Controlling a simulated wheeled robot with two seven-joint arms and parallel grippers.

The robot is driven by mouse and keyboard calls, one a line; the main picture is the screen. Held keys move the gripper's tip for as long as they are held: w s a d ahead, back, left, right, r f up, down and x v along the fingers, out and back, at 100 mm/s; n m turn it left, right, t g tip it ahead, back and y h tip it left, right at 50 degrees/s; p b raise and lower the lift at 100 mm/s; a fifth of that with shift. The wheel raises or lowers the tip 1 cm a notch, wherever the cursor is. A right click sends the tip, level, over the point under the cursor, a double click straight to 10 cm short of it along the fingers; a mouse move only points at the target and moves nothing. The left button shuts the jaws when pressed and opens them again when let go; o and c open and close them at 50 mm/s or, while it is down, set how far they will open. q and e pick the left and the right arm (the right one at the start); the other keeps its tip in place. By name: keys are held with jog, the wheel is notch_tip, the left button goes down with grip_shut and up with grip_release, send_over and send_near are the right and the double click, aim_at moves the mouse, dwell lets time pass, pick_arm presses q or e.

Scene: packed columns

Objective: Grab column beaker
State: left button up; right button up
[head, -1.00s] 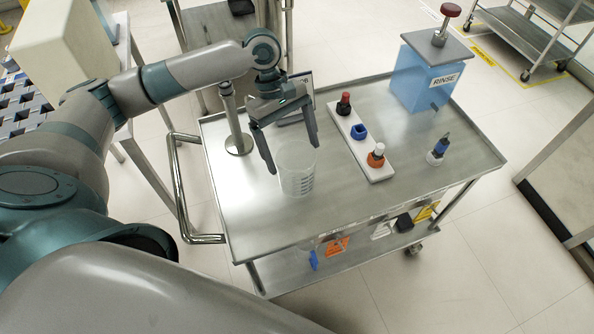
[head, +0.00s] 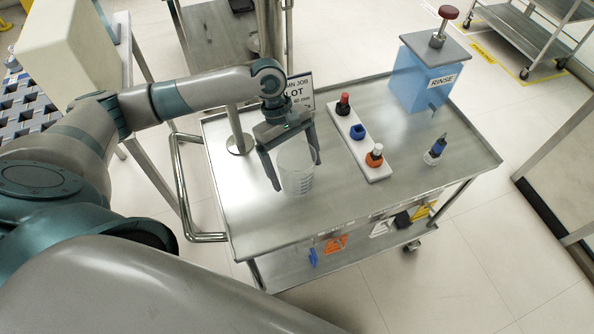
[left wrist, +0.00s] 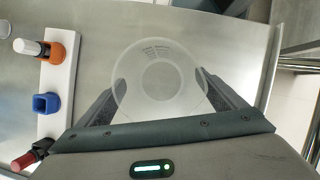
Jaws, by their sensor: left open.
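The beaker (head: 297,172) is clear and translucent with faint printed markings, and it stands upright on the steel cart top. My left gripper (head: 296,172) is open, with one finger on each side of the beaker. In the left wrist view the beaker (left wrist: 160,85) is seen from above between the two fingers of the gripper (left wrist: 160,95). I cannot tell whether either finger touches the beaker wall. My right gripper is not in these views.
A white strip (head: 376,173) with red, blue and orange fittings lies right of the beaker. A post (head: 237,130) and a sign (head: 301,92) stand behind the gripper.

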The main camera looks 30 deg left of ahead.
pick_arm(q)
jog(key=c, duration=1.1)
jog(key=shift+r, duration=0.1)
jog(key=shift+w+r+b, duration=0.1)
jog(key=shift+r+b, duration=0.2)
jog(key=shift+r, duration=0.25)
notch_tip(320, 180, up, 2)
jog(key=shift+r+b, duration=0.1)
jog(key=shift+b, duration=0.3)
jog(key=s+r, duration=0.2)
jog(key=s, duration=0.2)
jog(key=s+a+r+b, duration=0.1)
jog(key=s+r, duration=0.2)
jog(key=s+a+r+b, duration=0.1)
jog(key=s+r, duration=0.1)
jog(key=s, duration=0.2)
jog(key=shift+s+a+r, duration=0.25)
jog(key=shift+s+r, duration=0.05)
